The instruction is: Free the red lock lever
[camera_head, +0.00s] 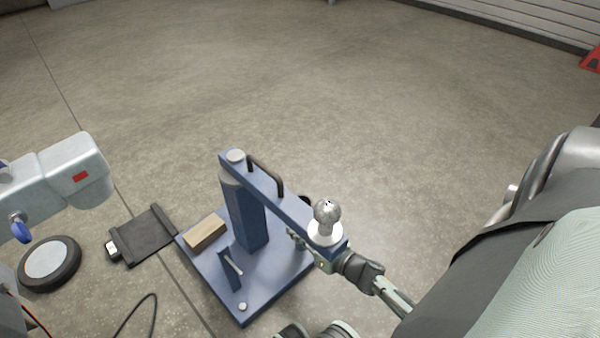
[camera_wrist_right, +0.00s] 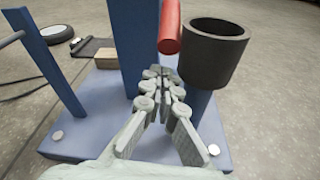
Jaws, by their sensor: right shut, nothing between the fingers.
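The red lock lever (camera_wrist_right: 170,28) shows in the right wrist view as a short red rod hanging down at the top, beside a dark open cylinder (camera_wrist_right: 213,55). In the head view the lever is hidden. My right gripper (camera_wrist_right: 163,78) is shut and empty, its fingertips just below the lever's lower end; I cannot tell whether they touch it. In the head view this gripper (camera_head: 300,243) is partly hidden beneath the blue arm of the stand (camera_head: 270,187), which carries a metal ball (camera_head: 327,211). My left gripper is not in view.
The blue base plate (camera_head: 262,298) bears a wooden block (camera_head: 205,233) and a small upright bracket (camera_head: 229,270). A black pad (camera_head: 143,236), a wheel (camera_head: 49,263) and a pale box-shaped part (camera_head: 78,170) are at left. The floor behind is clear.

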